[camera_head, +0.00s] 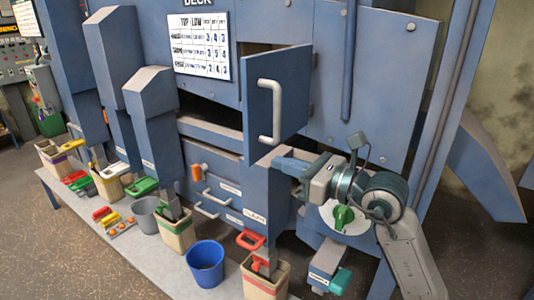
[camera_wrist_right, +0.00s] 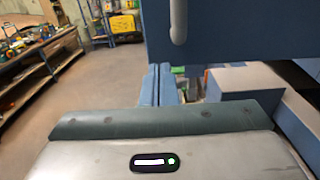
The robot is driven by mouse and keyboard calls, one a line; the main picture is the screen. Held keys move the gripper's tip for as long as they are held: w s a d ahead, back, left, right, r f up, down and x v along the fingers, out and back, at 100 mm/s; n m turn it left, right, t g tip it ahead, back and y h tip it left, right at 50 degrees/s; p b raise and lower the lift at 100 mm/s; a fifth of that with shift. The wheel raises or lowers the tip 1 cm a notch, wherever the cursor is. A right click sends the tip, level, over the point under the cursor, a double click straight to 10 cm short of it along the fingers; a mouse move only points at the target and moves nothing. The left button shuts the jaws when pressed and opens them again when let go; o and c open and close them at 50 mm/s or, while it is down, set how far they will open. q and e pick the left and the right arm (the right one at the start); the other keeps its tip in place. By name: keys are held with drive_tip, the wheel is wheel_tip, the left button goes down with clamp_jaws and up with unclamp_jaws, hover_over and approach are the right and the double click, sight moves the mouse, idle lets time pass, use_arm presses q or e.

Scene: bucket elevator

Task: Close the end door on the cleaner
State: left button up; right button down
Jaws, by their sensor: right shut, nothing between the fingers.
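The end door (camera_head: 290,85) is a blue panel standing swung open from the cleaner's blue front (camera_head: 365,70), with a dark opening to its left. Its pale bar handle (camera_head: 268,112) is upright on the face turned to me. In the right wrist view the door (camera_wrist_right: 240,30) crosses the top, with the handle (camera_wrist_right: 178,22) hanging at its left. My right gripper (camera_head: 281,163) is shut and empty, just below the door's lower edge in the head view. I cannot tell whether it touches the door. My left gripper is not in view.
Blue chutes (camera_head: 150,130) stand left of the door, above a low bench (camera_head: 120,245) with buckets, including a blue one (camera_head: 205,263). A green knob (camera_head: 343,216) on a white disc sits below my right wrist. Open floor (camera_head: 50,260) lies at the left.

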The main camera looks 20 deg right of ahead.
sight(255, 155)
drive_tip(key=p+x, duration=0.1)
drive_tip(key=x, duration=0.2)
drive_tip(key=shift+a+r+p, duration=0.1)
drive_tip(key=shift+r+p, duration=0.05)
drive_tip(key=shift+p, duration=0.2)
drive_tip(key=shift+w+a, duration=0.4)
drive_tip(key=shift+w, duration=0.15)
